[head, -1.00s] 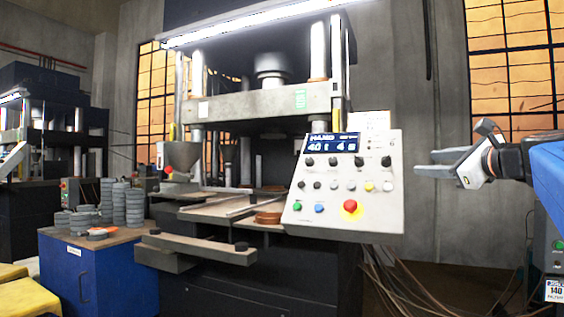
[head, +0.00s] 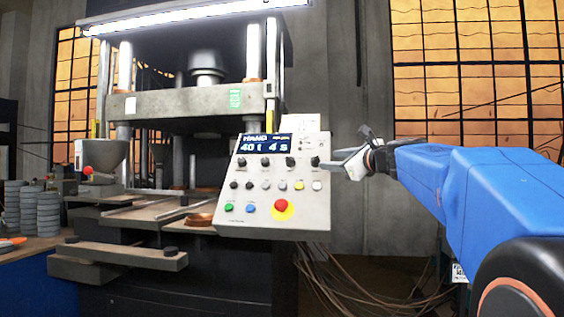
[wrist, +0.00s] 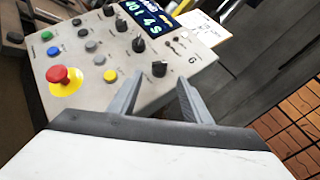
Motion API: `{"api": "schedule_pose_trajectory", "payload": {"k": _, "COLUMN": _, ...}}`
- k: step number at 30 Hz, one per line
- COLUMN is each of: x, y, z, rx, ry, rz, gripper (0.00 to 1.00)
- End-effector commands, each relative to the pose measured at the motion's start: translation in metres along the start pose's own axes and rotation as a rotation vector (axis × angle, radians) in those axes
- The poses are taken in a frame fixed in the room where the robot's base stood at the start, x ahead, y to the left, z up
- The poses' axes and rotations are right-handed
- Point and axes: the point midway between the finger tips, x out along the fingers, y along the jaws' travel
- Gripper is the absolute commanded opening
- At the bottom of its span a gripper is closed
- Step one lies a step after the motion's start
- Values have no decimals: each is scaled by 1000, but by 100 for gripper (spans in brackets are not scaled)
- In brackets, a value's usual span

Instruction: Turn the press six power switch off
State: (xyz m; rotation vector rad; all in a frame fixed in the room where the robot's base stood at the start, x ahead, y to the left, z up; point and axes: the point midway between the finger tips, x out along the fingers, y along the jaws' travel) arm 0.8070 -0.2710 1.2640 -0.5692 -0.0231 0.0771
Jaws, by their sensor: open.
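The grey press control panel (head: 262,212) faces me, with a lit display (head: 265,145) reading 40 t 4 s. It carries rows of knobs and buttons and a red mushroom button on a yellow ring (head: 282,206). The rightmost black rotary knob of the upper row (head: 315,161) also shows in the wrist view (wrist: 159,68), below a small "6" marking. My gripper (head: 331,163) is open at the panel's right edge. In the wrist view its fingertips (wrist: 160,77) lie to either side of that knob; I cannot tell the gap left to the panel. No switch label is readable.
The press bed (head: 150,212) and a funnel-shaped hopper (head: 102,155) lie left of the panel. Stacks of grey discs (head: 47,212) stand on a bench at the far left. Loose cables (head: 360,290) hang below the panel.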

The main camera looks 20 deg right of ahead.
Motion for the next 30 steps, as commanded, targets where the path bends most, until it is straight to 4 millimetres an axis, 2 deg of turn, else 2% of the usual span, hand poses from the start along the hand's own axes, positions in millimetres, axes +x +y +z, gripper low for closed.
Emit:
{"api": "schedule_pose_trajectory", "payload": {"k": 6, "x": 38, "y": 1, "z": 0, "rx": 1, "ry": -1, "rz": 3, "gripper": 44}}
{"api": "schedule_pose_trajectory", "payload": {"k": 12, "x": 62, "y": 1, "z": 0, "rx": 0, "ry": -1, "rz": 2, "gripper": 44}}
{"api": "schedule_pose_trajectory", "payload": {"k": 18, "x": 72, "y": 0, "z": 0, "rx": 0, "ry": 0, "rz": 1, "gripper": 44}}
{"api": "schedule_pose_trajectory", "payload": {"k": 26, "x": 72, "y": 0, "z": 0, "rx": 0, "ry": 0, "rz": 0, "gripper": 44}}
{"api": "schedule_pose_trajectory", "payload": {"k": 30, "x": 72, "y": 0, "z": 0, "rx": 0, "ry": 0, "rz": 0, "gripper": 13}}
